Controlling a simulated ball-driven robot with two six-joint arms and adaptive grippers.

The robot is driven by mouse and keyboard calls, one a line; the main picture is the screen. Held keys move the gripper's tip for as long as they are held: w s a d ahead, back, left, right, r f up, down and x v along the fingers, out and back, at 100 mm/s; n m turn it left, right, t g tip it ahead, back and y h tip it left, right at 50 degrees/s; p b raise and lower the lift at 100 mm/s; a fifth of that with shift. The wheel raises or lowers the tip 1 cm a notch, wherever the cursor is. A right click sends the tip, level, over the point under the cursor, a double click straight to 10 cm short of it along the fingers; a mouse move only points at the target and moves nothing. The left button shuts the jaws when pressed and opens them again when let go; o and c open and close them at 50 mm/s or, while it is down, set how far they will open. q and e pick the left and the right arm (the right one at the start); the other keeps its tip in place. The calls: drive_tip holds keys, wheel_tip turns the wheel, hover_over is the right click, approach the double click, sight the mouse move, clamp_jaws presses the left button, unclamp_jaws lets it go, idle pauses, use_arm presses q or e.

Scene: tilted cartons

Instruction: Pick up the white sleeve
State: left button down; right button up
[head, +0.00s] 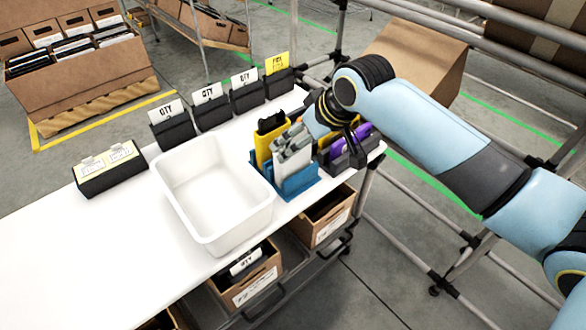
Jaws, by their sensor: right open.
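The white sleeve (292,166) stands tilted in a blue carton (299,187) near the right end of the white table, beside a yellow sleeve (262,150). My right arm reaches in from the right, and my right gripper (289,146) is open at the top of the white sleeve. The gripper overlaps the sleeve's upper edge in this view; I cannot tell whether they touch. My left gripper is out of view.
A dark carton (350,163) with purple and yellow sleeves stands right of the blue one. An empty white bin (212,240) is to the left. Several black card holders (212,112) line the back edge. The table's left front is clear.

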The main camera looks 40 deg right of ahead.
sight(293, 162)
drive_tip(key=x, duration=0.4)
drive_tip(key=shift+w+a+f, duration=0.1)
drive_tip(key=shift+w, duration=0.15)
drive_tip(key=c, duration=1.2)
